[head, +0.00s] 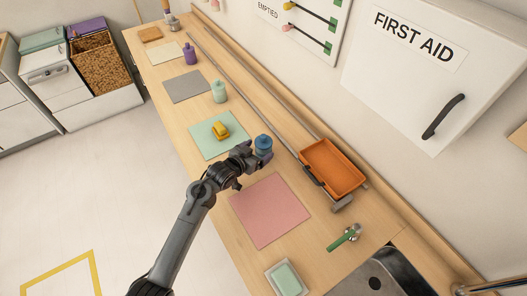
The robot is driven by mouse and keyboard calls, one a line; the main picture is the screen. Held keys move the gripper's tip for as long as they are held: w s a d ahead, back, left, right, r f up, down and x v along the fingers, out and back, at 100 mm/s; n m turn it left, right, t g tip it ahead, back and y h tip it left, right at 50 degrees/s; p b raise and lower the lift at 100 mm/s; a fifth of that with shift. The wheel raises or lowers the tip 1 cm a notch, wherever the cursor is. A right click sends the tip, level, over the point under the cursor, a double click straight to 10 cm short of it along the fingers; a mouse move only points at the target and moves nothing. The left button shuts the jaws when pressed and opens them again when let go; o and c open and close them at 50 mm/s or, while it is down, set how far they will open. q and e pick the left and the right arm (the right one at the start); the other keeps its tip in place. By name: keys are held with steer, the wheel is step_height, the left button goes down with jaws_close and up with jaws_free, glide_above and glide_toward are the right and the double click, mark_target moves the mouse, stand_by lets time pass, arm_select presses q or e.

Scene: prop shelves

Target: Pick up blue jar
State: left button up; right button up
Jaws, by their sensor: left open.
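The blue jar (263,143) stands upright on the wooden counter, between the green mat and the orange tray. My left gripper (253,151) is right at the jar's near left side, with its fingers directed toward it. Its jaws are open; the picture is too small to tell whether a finger touches the jar. The lower part of the jar is partly hidden by the gripper. My right gripper is out of view.
An orange tray (331,167) sits on rails right of the jar. A yellow object (220,130) lies on the green mat (206,146). A pale green jar (219,92) and purple bottle (190,54) stand farther back. The pink mat (268,211) is bare.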

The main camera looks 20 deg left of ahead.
arm_select(q)
steer(key=shift+x, duration=1.35)
steer(key=c, duration=1.1)
steer(key=shift+c, duration=0.6)
steer(key=shift+r, duration=0.1)
